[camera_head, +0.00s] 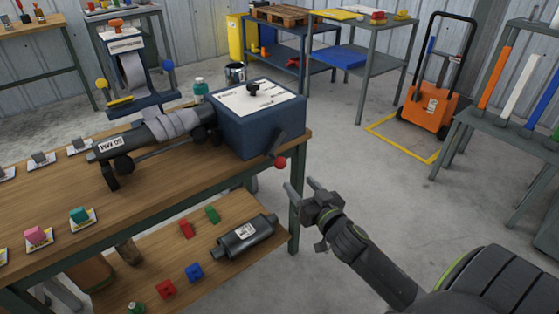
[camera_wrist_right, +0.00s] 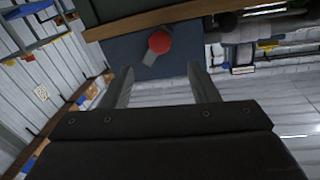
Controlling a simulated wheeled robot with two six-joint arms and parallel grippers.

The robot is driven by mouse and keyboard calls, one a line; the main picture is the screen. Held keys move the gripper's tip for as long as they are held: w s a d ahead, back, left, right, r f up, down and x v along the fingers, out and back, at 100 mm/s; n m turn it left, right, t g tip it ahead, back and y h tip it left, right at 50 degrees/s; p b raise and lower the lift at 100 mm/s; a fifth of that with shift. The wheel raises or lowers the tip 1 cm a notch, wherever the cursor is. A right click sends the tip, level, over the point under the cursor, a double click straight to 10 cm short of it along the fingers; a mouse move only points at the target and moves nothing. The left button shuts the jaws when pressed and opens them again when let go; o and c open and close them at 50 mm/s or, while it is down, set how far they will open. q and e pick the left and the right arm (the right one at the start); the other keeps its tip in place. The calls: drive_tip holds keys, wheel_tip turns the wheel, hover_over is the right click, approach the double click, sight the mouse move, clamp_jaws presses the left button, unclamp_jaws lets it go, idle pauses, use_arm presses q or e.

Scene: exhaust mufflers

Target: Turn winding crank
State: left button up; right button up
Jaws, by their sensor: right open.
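The winding crank is a dark arm (camera_head: 277,146) with a red knob (camera_head: 280,162) on the side of a blue box (camera_head: 262,128) at the workbench's right end. In the right wrist view the red knob (camera_wrist_right: 160,42) shows beyond and between my finger tips, nearer the left finger. My right gripper (camera_head: 302,192) is open and empty, apart from the knob, to its lower right in the head view. A grey muffler with wrapped cloth (camera_head: 172,124) lies on the bench, joined to the box's left side. My left gripper is not in view.
The wooden bench top (camera_head: 50,195) has its right edge close to the crank. A lower shelf (camera_head: 135,285) holds a dark muffler (camera_head: 245,236) and several coloured blocks. The floor (camera_head: 350,165) right of the bench is clear. An orange cart (camera_head: 428,108) stands farther back.

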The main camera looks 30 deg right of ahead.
sight(284, 167)
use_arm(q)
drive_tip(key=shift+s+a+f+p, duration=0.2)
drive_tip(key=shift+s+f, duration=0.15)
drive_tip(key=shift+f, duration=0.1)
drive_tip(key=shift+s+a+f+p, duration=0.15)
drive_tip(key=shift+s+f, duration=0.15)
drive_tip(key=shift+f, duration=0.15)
use_arm(e)
drive_tip(key=w, duration=0.7)
drive_tip(key=w+d, duration=0.1)
drive_tip(key=w, duration=0.3)
drive_tip(key=shift+w, duration=0.3)
drive_tip(key=shift+c, duration=0.2)
clamp_jaws()
